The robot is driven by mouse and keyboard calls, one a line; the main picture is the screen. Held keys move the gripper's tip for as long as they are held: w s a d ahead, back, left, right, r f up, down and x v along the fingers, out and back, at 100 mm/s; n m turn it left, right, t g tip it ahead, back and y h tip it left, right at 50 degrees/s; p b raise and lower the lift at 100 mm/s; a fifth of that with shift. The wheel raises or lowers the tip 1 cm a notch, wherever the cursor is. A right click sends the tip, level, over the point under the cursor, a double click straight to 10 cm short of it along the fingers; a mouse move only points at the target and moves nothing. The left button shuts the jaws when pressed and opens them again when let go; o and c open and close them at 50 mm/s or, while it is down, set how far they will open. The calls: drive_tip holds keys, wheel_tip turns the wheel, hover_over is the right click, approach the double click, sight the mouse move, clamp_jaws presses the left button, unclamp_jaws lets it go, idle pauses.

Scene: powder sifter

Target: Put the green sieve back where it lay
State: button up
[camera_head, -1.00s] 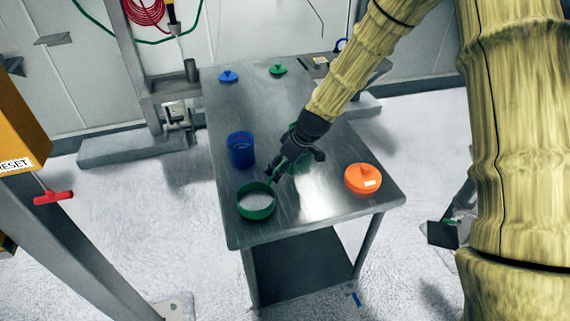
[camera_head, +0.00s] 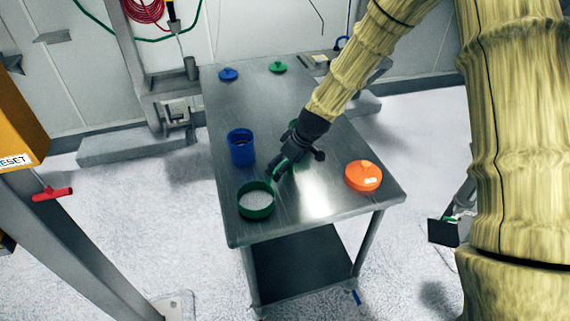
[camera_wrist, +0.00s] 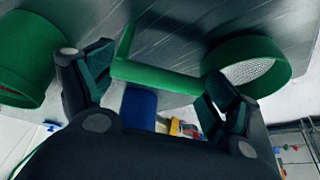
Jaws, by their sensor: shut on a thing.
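My gripper (camera_head: 284,164) is shut on the green sieve, low over the front half of the metal table. In the wrist view a green bar, the handle of the sieve (camera_wrist: 155,77), lies between the fingers (camera_wrist: 155,92). A large green round wall (camera_wrist: 25,55) shows at the left edge there, and its join to the handle is hidden by the finger. In the head view my gripper and wrist hide most of the sieve.
A blue cup (camera_head: 241,150) stands left of my gripper. An orange lidded container (camera_head: 363,177) stands to the right. Small blue (camera_head: 228,74) and green (camera_head: 278,67) lids lie at the back of the table (camera_head: 245,100). The middle back is clear.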

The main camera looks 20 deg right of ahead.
drive_tip(key=shift+f, duration=0.25)
drive_tip(key=o, duration=1.4)
drive_tip(key=shift+o, duration=0.2)
drive_tip(key=shift+r, duration=0.1)
